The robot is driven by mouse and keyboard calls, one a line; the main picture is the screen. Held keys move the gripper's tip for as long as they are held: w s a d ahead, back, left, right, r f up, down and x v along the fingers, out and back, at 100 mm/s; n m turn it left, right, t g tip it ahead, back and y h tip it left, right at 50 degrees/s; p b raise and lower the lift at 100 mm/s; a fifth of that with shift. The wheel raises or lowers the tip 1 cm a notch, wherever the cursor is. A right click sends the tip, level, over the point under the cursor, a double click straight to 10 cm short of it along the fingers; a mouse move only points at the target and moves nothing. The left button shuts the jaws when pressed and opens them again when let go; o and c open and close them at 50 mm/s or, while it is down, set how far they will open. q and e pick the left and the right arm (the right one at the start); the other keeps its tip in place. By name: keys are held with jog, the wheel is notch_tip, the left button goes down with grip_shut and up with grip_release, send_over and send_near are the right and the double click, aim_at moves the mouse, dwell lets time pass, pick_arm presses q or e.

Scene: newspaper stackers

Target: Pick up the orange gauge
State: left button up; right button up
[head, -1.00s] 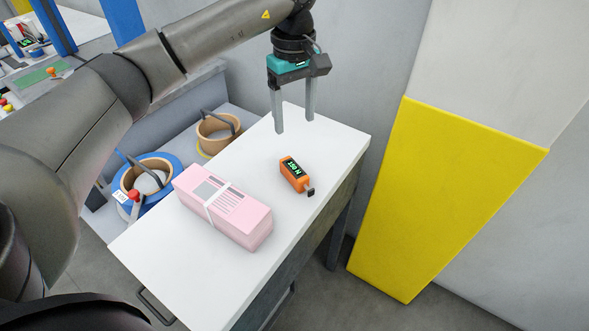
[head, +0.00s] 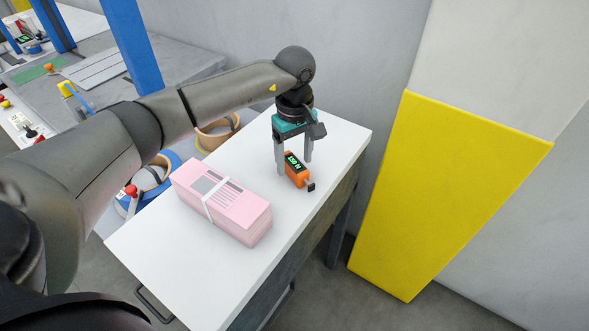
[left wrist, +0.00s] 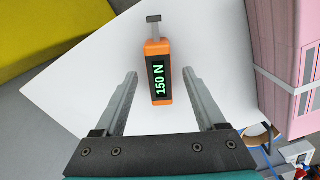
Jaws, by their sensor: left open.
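The orange gauge (head: 296,172) lies on the white tabletop, with a dark display and a small grey hook at its near end. In the left wrist view the gauge (left wrist: 157,82) shows "150 N" in green, and its hook points away from the gripper. My left gripper (head: 294,168) is low over the table with its fingers down around the gauge's far part. The left wrist view shows the open left gripper (left wrist: 160,80) with one finger on each side of the gauge and a gap on both sides. My right gripper is not in view.
A pink strapped bundle of paper (head: 222,202) lies on the white table (head: 175,262) left of the gauge. Rolls of tape (head: 217,133) sit on a lower surface behind the table. A grey wall with a yellow panel (head: 448,190) stands to the right.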

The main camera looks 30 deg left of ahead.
pick_arm(q)
jog(key=shift+f, duration=0.95)
jog(key=shift+r, duration=0.1)
grip_shut()
